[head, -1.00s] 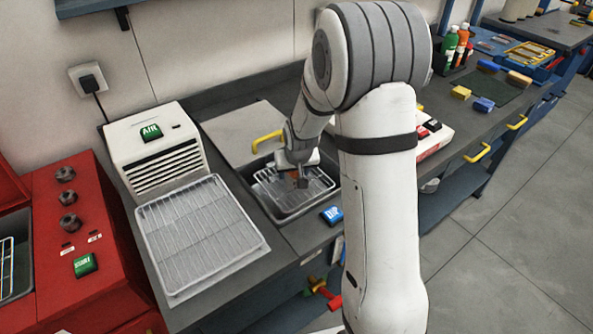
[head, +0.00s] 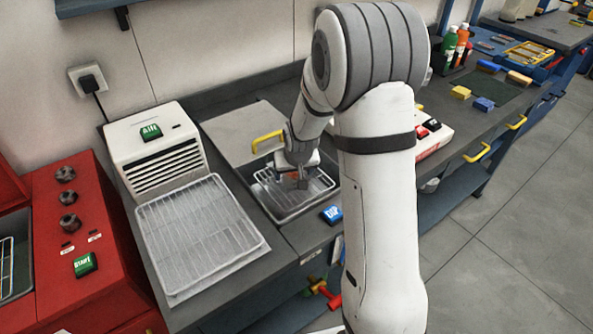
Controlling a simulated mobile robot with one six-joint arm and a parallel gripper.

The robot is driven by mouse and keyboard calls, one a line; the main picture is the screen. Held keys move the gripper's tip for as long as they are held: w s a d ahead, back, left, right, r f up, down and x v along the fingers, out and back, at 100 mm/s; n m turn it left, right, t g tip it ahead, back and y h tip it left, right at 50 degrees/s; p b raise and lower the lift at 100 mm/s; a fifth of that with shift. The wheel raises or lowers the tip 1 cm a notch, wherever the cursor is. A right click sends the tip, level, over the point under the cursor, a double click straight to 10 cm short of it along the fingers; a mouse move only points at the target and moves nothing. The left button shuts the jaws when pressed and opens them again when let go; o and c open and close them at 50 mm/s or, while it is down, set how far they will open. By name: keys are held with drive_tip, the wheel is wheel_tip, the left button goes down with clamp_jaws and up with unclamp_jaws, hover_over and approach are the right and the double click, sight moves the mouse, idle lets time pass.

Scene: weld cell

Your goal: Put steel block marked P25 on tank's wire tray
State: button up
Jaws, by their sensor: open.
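The tank (head: 281,219) is a grey basin set into the bench, its grey lid with a yellow handle (head: 268,141) open behind it. The wire tray (head: 268,196) shows inside the tank. My gripper (head: 302,182) points down over the tray, its jaws open and small in the picture. A small brownish-orange patch (head: 319,184) shows beside the fingers at the tray. It may be the steel block, but no P25 marking can be read, and I cannot tell whether it touches the fingers. My arm hides part of the bench to the right.
A white AIR unit (head: 155,150) stands left of the tank, with a wire rack in a pale tray (head: 200,232) before it. A blue DIP button (head: 331,214) sits at the tank's right front. A red machine (head: 90,240) stands far left.

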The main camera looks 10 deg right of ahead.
drive_tip(key=v, duration=1.2)
drive_tip(key=s+r, duration=0.2)
drive_tip(key=s, duration=0.9)
drive_tip(key=s+d+r+g, duration=0.1)
drive_tip(key=s+r, duration=0.2)
drive_tip(key=s, duration=0.9)
drive_tip(key=shift+s+r+g+b, duration=0.3)
drive_tip(key=shift+b, duration=0.15)
drive_tip(key=shift+c, duration=0.3)
